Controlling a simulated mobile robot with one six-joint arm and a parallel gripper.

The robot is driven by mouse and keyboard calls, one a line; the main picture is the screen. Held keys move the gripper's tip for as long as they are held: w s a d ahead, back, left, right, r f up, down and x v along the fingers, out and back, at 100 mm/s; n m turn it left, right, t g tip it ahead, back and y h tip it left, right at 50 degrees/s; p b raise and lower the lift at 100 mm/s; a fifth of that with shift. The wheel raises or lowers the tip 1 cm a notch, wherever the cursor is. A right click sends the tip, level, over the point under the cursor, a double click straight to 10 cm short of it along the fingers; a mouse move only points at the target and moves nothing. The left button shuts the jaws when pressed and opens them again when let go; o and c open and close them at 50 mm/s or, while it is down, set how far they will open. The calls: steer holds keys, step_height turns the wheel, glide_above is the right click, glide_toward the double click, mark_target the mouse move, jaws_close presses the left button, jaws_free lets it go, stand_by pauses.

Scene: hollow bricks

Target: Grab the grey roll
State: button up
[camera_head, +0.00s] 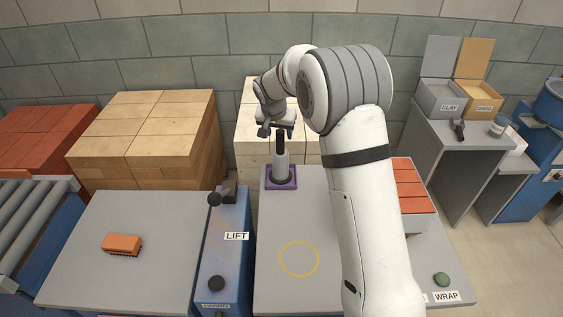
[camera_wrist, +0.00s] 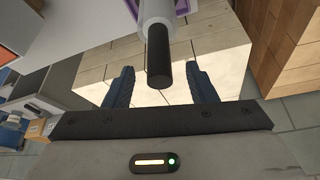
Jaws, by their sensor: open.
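The grey roll (camera_head: 281,160) stands upright on a purple square base (camera_head: 281,184) on the middle table, with a dark rod at its top. In the wrist view the pale grey roll (camera_wrist: 157,12) is cut off by the top edge, and its black rod (camera_wrist: 159,55) points towards my gripper. My gripper (camera_head: 279,132) is at the top of the rod in the head view. In the wrist view its two blue-grey fingers (camera_wrist: 160,72) are open, with the rod's end showing between them. I see no finger touching it.
Pale blocks (camera_head: 262,152) are stacked behind the roll. Wooden blocks (camera_head: 150,140) stand further left. The blue LIFT unit (camera_head: 228,255) is left of the middle table. The yellow circle (camera_head: 299,259) on the middle table is clear.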

mark_target(281, 139)
steer(key=p+x, duration=0.1)
steer(key=x, duration=0.4)
steer(key=shift+w+d+f, duration=0.1)
steer(key=shift+w+f, duration=0.05)
steer(key=shift+f, duration=0.05)
jaws_close()
stand_by(0.3)
